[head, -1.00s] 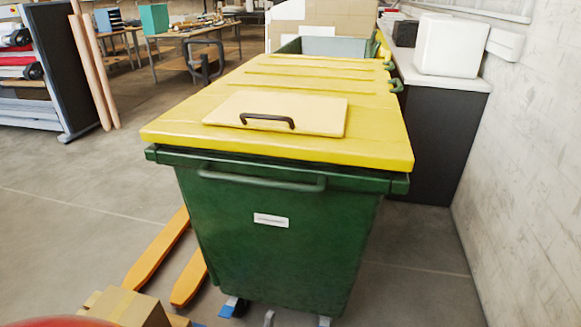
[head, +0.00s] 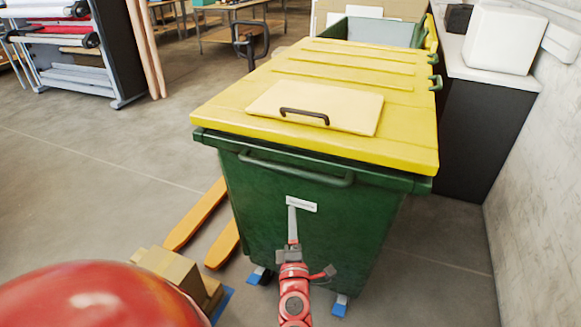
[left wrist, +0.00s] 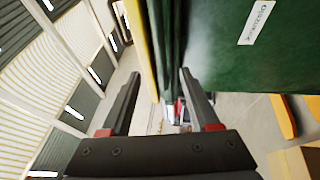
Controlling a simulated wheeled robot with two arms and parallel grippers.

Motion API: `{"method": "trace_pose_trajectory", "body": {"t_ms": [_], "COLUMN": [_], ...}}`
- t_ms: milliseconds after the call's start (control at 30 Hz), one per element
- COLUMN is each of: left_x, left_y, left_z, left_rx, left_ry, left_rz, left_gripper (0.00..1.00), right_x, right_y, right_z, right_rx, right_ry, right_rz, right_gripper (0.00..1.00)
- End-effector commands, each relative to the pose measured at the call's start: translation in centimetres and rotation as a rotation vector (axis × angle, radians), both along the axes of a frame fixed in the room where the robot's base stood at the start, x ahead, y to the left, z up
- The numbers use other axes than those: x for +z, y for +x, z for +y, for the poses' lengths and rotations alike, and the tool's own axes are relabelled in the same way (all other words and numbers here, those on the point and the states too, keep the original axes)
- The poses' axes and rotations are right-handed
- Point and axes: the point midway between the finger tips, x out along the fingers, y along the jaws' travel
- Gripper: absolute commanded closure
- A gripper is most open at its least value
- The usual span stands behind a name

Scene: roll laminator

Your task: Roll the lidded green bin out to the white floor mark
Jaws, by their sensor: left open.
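The green bin (head: 300,222) stands upright with its yellow lid (head: 320,75) closed. A green handle bar (head: 295,168) runs across its front under the lid, and a white label sits below. Blue parts (head: 340,305) show at its castors. My left gripper (head: 292,215) is in front of the bin's front wall, by the label and below the handle. In the left wrist view, its fingers (left wrist: 158,85) are apart, with the bin's green edge (left wrist: 170,35) beyond and between them; contact cannot be told. The white floor mark and my right gripper are out of view.
Orange pallet forks (head: 200,215) and cardboard boxes (head: 168,268) lie left of the bin. A dark cabinet with a white top (head: 470,150) and the wall stand close on its right. Bare floor (head: 75,200) is open at the left.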

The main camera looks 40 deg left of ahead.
Motion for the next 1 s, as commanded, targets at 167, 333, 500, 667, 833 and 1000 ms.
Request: {"method": "trace_pose_trajectory", "body": {"t_ms": [167, 333, 500, 667, 833, 1000], "left_x": [0.8, 1.6, 2.2, 2.6, 2.9, 3.3], "left_y": [1.4, 4.2, 7.4, 10.2, 12.2, 13.4], "left_z": [0.9, 3.1, 5.5, 7.2, 8.9, 9.8], "left_rx": [-0.007, -0.005, -0.005, -0.009, -0.006, -0.006], "left_ry": [-0.006, -0.002, -0.001, 0.000, -0.002, -0.002], "left_rz": [-0.011, -0.008, -0.006, -0.006, -0.006, -0.007], "left_gripper": [0.38, 0.38, 0.38, 0.38, 0.38, 0.38], "right_x": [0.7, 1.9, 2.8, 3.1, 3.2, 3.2], "right_y": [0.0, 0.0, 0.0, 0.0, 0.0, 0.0], "right_z": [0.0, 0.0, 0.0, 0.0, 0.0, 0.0], "right_rx": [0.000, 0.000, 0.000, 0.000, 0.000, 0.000], "right_ry": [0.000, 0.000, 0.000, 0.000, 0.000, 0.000], "right_rz": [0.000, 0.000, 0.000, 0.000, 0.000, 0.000], "right_gripper": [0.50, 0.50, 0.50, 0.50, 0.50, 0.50]}}
